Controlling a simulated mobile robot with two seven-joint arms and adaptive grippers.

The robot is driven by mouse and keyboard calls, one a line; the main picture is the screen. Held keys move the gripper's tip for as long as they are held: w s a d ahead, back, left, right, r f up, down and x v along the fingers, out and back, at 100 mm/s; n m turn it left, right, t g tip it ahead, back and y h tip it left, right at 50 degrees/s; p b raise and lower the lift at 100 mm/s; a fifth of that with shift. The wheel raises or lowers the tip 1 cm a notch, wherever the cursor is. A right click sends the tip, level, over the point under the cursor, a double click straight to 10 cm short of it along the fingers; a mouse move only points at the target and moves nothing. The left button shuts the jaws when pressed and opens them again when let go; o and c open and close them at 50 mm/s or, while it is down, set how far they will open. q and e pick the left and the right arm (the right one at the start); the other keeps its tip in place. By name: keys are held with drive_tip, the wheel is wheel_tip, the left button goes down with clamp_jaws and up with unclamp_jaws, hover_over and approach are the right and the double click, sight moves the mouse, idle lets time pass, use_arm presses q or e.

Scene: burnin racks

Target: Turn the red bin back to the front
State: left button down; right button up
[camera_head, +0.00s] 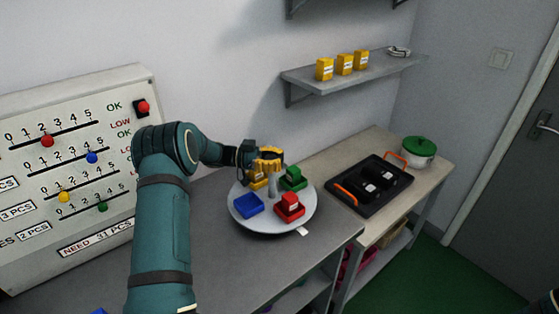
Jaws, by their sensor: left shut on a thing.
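A round grey turntable (270,224) stands on the workbench with four coloured bins around its central post (273,188). The red bin (289,208) is at the near right of the turntable and holds something with a white label. The blue bin (248,206) is at the near left, the green bin (294,179) at the far right, and the yellow bin (257,182) at the far left, partly hidden.
A small white tag (302,231) lies at the turntable's near right edge. A black tray (369,185) with orange handles and a pot with a green lid (418,151) stand on the right bench. A slider board (75,160) stands left. A shelf (352,72) hangs above.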

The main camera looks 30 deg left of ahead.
use_arm(q)
drive_tip(key=shift+w+a+r, duration=0.1)
drive_tip(key=shift+a+r, duration=0.05)
drive_tip(key=shift+r, duration=0.45)
drive_tip(key=c, duration=0.5)
unclamp_jaws()
drive_tip(key=shift+a, duration=0.1)
drive_tip(key=shift+s, duration=0.2)
drive_tip(key=shift+w+f, duration=0.1)
drive_tip(key=shift+f, duration=0.1)
wheel_tip(320, 180, up, 10)
drive_tip(key=shift+r, duration=0.1)
